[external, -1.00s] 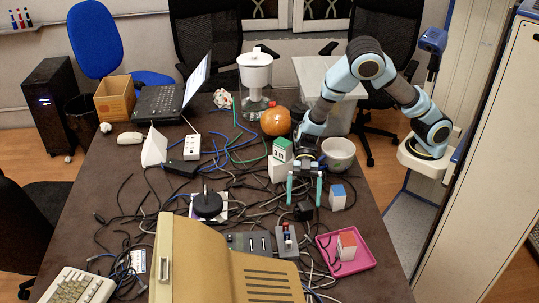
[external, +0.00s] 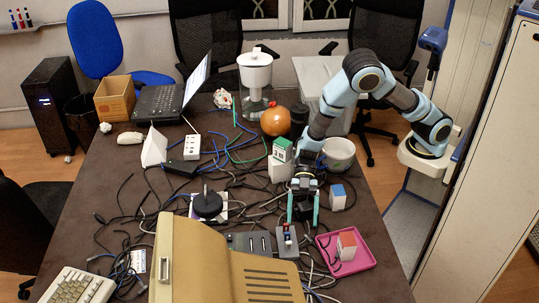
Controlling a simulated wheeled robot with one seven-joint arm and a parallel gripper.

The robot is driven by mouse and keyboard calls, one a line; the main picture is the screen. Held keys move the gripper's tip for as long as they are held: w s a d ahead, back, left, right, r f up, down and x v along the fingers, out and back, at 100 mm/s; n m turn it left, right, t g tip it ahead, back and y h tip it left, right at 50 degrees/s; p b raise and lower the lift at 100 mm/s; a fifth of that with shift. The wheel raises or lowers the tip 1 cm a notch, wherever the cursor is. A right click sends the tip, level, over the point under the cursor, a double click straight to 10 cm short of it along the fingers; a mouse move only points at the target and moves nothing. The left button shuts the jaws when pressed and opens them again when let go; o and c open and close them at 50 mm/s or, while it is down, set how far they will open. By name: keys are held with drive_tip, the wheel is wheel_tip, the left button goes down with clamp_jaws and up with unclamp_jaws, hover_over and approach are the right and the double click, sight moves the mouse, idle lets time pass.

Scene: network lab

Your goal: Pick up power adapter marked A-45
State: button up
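My gripper (external: 303,210) points down over the cable-strewn table, its two teal fingers apart. A small black block (external: 303,212), perhaps a power adapter, shows dimly between the fingers; I cannot tell whether they touch it. No A-45 marking is readable in this view.
A green-topped white block (external: 282,150) stands on a white box behind my gripper, and a blue-topped white block (external: 337,197) is close to its right. A pink tray (external: 325,242) holds a red-topped block. A grey switch box (external: 286,241) and a beige monitor (external: 205,262) are in front. A white bowl (external: 339,155) is behind.

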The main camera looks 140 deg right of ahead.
drive_tip(key=c, duration=0.9)
